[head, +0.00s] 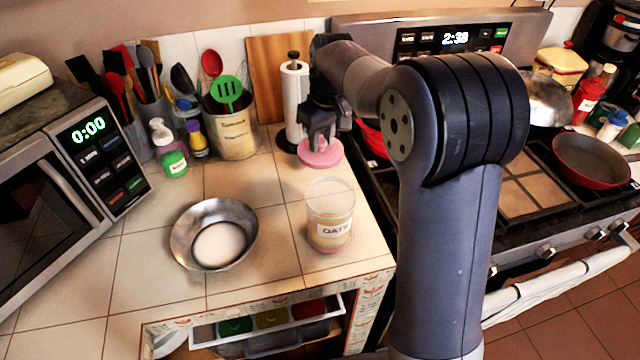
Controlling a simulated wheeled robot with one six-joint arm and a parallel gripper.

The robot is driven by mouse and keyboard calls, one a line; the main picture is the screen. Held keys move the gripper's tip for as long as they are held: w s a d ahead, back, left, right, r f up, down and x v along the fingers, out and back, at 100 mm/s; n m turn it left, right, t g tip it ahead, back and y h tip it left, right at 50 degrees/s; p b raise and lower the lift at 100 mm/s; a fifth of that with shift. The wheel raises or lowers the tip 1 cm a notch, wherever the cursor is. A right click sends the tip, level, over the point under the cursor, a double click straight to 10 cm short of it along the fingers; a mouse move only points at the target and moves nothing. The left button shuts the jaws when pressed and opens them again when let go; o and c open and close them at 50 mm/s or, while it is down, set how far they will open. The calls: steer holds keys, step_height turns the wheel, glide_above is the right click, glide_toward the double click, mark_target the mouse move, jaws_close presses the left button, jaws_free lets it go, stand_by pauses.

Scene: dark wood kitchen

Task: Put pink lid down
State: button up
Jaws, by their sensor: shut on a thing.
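The pink lid (320,154) is a round disc at the back right of the tiled counter, in front of the paper towel holder. My gripper (321,137) points down over it and is shut on its top. I cannot tell whether the lid touches the counter or hangs just above it. A clear jar (330,222) with a label reading "OATS" stands upright and lidless nearer the counter's front right edge. Its base looks pink.
A metal bowl (188,232) with white contents stands left of the jar. A paper towel roll (294,105), utensil holders and small bottles line the back. A microwave (60,185) is at left, a stove at right. Counter tiles between bowl and utensils are clear.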

steer(key=shift+w+f+b, duration=0.2)
steer(key=shift+f+b, duration=0.1)
steer(key=shift+f, duration=0.65)
step_height(320, 180, down, 10)
steer(key=shift+p, duration=0.35)
steer(key=shift+f, duration=0.1)
steer(key=o, duration=0.9)
steer(key=shift+o, duration=0.2)
steer(key=r, duration=0.4)
steer(key=s+r, duration=0.1)
steer(key=r, duration=0.3)
steer(key=d+r, duration=0.1)
steer(key=r, duration=0.3)
steer(key=shift+s+r, duration=0.1)
steer(key=shift+s, duration=0.1)
